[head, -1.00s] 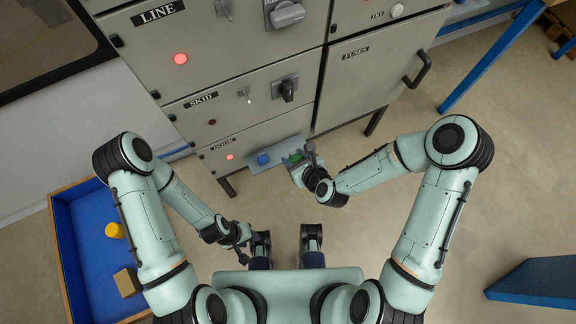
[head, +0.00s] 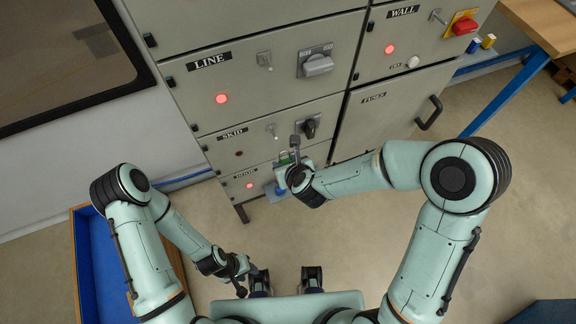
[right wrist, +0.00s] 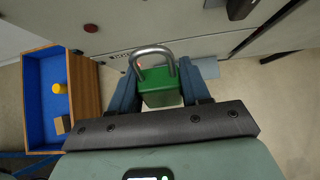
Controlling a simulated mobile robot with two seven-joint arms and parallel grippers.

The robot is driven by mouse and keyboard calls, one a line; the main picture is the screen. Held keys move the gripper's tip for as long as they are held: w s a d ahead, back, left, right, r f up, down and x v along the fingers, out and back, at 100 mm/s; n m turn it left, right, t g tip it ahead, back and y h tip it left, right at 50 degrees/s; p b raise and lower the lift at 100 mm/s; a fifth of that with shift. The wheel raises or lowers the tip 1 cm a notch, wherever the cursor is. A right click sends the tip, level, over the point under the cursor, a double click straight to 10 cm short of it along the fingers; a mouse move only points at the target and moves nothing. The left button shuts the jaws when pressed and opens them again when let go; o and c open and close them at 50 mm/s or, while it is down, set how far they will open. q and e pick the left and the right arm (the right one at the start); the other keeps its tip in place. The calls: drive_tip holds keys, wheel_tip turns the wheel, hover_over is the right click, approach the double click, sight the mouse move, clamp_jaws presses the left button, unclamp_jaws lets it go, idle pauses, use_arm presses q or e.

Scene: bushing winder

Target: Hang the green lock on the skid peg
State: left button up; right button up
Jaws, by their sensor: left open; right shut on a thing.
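The green lock (right wrist: 160,88) is between the blue fingers of my right gripper (right wrist: 160,94) in the right wrist view, its grey shackle free and pointing away from the gripper. In the head view the lock (head: 284,158) is mostly hidden by the gripper (head: 289,160), just in front of the cabinet and below the SKID row. The skid peg (head: 272,130) is a small pale pin right of the SKID label, above the lock in the picture and apart from it. My left gripper (head: 242,275) is open and empty, low in the head view, away from the cabinet.
A black knob (head: 310,128) sits right of the peg, close to my right gripper. A small shelf with a blue lock (head: 280,190) is below, partly hidden. A blue tray with a wooden rim (right wrist: 86,95) holds a yellow cylinder (right wrist: 59,88) and a brown block (right wrist: 62,125).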

drive_tip(key=w+p, duration=0.1)
drive_tip(key=w, duration=0.1)
drive_tip(key=w+a+f+p, duration=0.1)
drive_tip(key=w, duration=0.2)
drive_tip(key=w+a+p, duration=0.1)
drive_tip(key=w, duration=0.1)
drive_tip(key=shift+w+a+f, duration=0.2)
drive_tip(key=shift+w+f, duration=0.05)
use_arm(q)
drive_tip(key=w+r, duration=0.2)
drive_tip(key=r, duration=0.1)
drive_tip(key=shift+r, duration=0.3)
use_arm(e)
drive_tip(key=shift+w, duration=0.1)
idle(0.6)
drive_tip(key=o, duration=1.2)
